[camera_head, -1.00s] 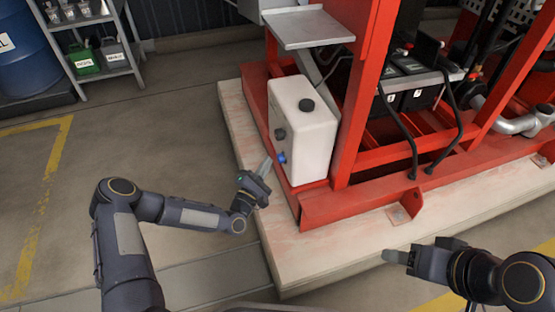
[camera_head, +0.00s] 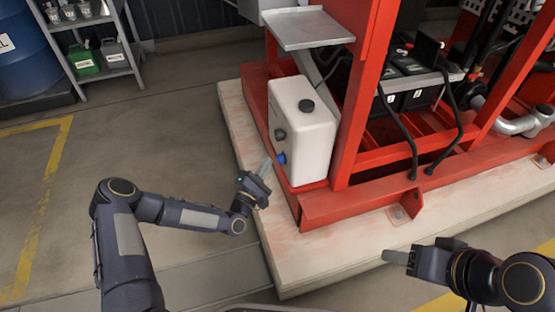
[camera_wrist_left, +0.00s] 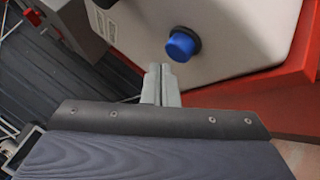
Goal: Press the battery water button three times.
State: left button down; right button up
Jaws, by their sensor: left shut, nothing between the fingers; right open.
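A blue button (camera_head: 282,158) sits low on the side face of a white battery water tank (camera_head: 311,140). In the left wrist view the blue button (camera_wrist_left: 181,44) stands out on a dark collar, just above and right of my left fingertips. My left gripper (camera_head: 266,165) is shut and empty, with its tips close to the button; the wrist view shows a small gap between the tips (camera_wrist_left: 160,70) and the button. My right gripper (camera_head: 396,255) is over the front edge of the concrete plinth, far from the tank, and it is open.
The tank stands inside a red steel frame (camera_head: 352,110) on a pale concrete plinth (camera_head: 330,250). A dark knob (camera_head: 280,135) sits above the blue button. A grey shelf with jugs (camera_head: 115,52) and a blue drum (camera_head: 25,60) stand back left. The floor at left is clear.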

dwell(0.8)
pick_arm(q)
jog(key=shift+w+d+b, duration=0.15)
jog(key=shift+d+b, duration=0.25)
jog(key=shift+b, duration=0.05)
jog(key=shift+w+d+b, duration=0.35)
jog(key=shift+d+b, duration=0.05)
jog(key=shift+d, duration=0.35)
dwell(1.1)
jog(key=shift+a, duration=0.1)
jog(key=shift+s+a+b, duration=0.15)
jog(key=shift+s+a, duration=0.1)
jog(key=shift+a, duration=0.25)
jog(key=shift+s+a+b, duration=0.15)
jog(key=shift+s+a, duration=0.1)
jog(key=shift+a, duration=0.25)
jog(key=shift+a, duration=0.1)
